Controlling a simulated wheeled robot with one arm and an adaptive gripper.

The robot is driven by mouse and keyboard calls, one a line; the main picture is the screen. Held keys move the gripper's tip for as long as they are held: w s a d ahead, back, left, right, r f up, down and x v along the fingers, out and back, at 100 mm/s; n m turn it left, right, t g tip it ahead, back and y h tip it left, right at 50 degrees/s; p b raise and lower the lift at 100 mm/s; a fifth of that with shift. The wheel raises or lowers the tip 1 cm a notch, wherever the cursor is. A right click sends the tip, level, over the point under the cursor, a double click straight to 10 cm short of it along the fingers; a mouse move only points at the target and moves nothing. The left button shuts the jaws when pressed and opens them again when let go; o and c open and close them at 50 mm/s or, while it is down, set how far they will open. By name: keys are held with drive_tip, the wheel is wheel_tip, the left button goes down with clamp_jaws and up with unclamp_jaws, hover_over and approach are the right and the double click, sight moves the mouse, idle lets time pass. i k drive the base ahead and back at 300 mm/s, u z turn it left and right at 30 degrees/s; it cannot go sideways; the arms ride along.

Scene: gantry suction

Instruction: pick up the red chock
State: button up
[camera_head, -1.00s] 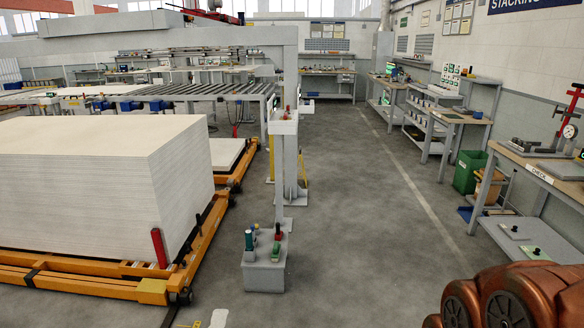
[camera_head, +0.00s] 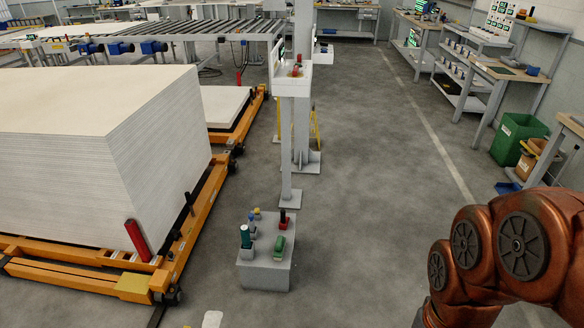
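I cannot tell for certain which red piece is the chock. A small red piece (camera_head: 283,219) stands at the back right on top of a low grey block (camera_head: 266,276) on the floor. A longer red piece (camera_head: 137,240) stands tilted at the near corner of the orange frame under the stacked white sheets. My copper-coloured arm shows at the lower right, well to the right of both. My gripper is out of view.
The grey block also carries a green piece (camera_head: 280,246) and a dark teal-topped piece (camera_head: 245,236). A stack of white sheets (camera_head: 160,160) on the orange frame fills the left. A grey post (camera_head: 287,150) stands behind the block. The floor right of the block is open.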

sight(283, 220)
drive_tip(key=i, duration=1.9)
drive_tip(key=u, duration=2.9)
drive_tip(key=i, duration=0.5)
drive_tip(key=z, duration=1.15)
